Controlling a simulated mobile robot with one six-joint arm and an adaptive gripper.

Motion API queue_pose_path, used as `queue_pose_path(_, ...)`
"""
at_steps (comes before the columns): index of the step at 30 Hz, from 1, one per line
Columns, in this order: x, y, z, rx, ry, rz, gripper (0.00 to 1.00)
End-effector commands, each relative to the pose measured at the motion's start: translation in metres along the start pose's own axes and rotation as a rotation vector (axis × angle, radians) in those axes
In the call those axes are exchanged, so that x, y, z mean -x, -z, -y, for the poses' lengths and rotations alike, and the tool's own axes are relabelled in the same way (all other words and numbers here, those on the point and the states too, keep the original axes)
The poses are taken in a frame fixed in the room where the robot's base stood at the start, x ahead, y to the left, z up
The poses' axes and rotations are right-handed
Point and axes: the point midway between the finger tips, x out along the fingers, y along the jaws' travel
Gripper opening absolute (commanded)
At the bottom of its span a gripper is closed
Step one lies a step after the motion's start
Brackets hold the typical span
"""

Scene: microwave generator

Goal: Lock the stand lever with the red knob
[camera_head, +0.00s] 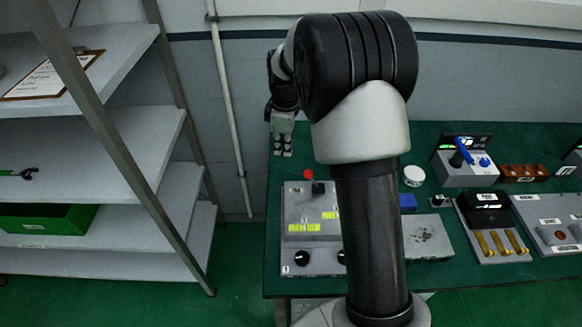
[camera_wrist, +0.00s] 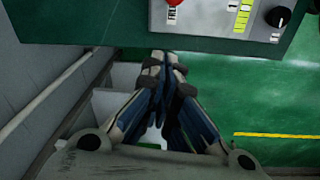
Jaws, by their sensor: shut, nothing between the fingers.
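The red knob (camera_head: 308,174) sits at the back left of a grey panel on the green bench. It also shows at the top edge of the wrist view (camera_wrist: 176,3), partly cut off. Any lever under the knob is too small to make out. My gripper (camera_head: 282,152) hangs near the bench's left edge, to the left of and above the knob in the head view. In the wrist view my gripper (camera_wrist: 166,58) has its fingers together and empty, apart from the knob. My arm hides part of the panel's right side.
The grey panel (camera_head: 298,212) carries yellow labels and black dials. A shelf rack (camera_head: 110,150) stands left, with open green floor between.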

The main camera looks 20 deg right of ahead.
Motion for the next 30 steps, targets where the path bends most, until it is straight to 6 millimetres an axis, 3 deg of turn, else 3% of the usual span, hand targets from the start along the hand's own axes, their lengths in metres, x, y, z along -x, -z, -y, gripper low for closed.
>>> queue_pose_path(8, -0.012, 0.000, 0.001, -0.001, 0.002, 0.001, 0.00)
queue_pose_path(22, -0.107, 0.000, 0.002, -0.001, 0.003, 0.002, 0.00)
queue_pose_path(24, -0.096, -0.015, 0.000, -0.006, -0.002, 0.000, 0.00)
queue_pose_path(30, -0.088, -0.034, 0.000, -0.002, -0.001, 0.000, 0.00)
